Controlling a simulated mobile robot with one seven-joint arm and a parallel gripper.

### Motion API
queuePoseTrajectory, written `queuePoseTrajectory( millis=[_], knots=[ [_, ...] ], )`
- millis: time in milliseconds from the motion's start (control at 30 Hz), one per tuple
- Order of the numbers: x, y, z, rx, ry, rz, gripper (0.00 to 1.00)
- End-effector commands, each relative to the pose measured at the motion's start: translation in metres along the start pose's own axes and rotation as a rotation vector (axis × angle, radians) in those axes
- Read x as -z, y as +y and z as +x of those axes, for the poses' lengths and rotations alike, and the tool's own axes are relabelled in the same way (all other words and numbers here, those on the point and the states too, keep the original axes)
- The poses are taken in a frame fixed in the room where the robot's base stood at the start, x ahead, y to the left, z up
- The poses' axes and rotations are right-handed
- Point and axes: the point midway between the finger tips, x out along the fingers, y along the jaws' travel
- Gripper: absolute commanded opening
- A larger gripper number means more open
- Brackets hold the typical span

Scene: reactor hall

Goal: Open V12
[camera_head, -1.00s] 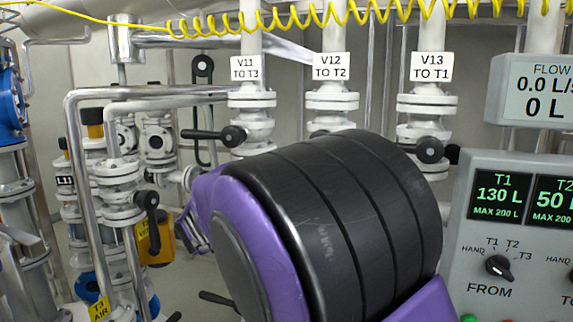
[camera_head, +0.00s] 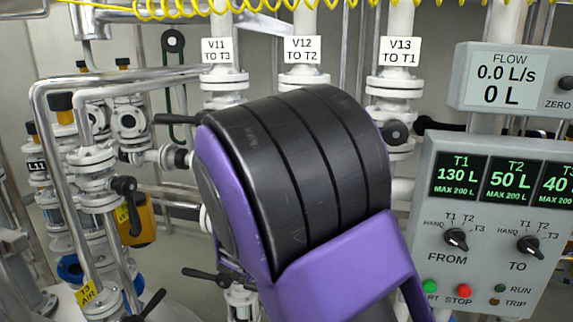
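The V12 label (camera_head: 302,49), reading "V12 TO T2", hangs on the middle white pipe. A white flange (camera_head: 303,80) shows just below it. The V12 valve body and its handle are hidden behind my purple and black arm, which fills the middle of the view. My gripper is not visible; only larger links of my arm show. The V11 valve (camera_head: 222,92) on the left has a black lever (camera_head: 178,119) pointing left. The V13 valve (camera_head: 394,100) on the right has a black handle hub (camera_head: 395,133).
The control panel (camera_head: 490,262) stands at the right, with tank readouts, FROM and TO knobs and buttons. A flow display (camera_head: 510,80) reads 0.0 L/s. Pipes and valves crowd the left. A yellow coiled hose (camera_head: 190,8) crosses the top. Another black lever (camera_head: 205,275) shows low behind my arm.

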Motion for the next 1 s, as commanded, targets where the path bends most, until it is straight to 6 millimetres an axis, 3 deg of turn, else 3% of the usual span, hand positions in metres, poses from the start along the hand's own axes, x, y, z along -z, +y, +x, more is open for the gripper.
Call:
queuePoseTrajectory(
  millis=[533, 567, 700, 1000],
  knots=[
    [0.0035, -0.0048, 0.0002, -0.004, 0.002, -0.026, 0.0],
    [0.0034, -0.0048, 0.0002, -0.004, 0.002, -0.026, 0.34],
    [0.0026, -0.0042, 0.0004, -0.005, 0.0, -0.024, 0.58],
    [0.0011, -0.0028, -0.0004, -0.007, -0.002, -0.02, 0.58]
  ],
)
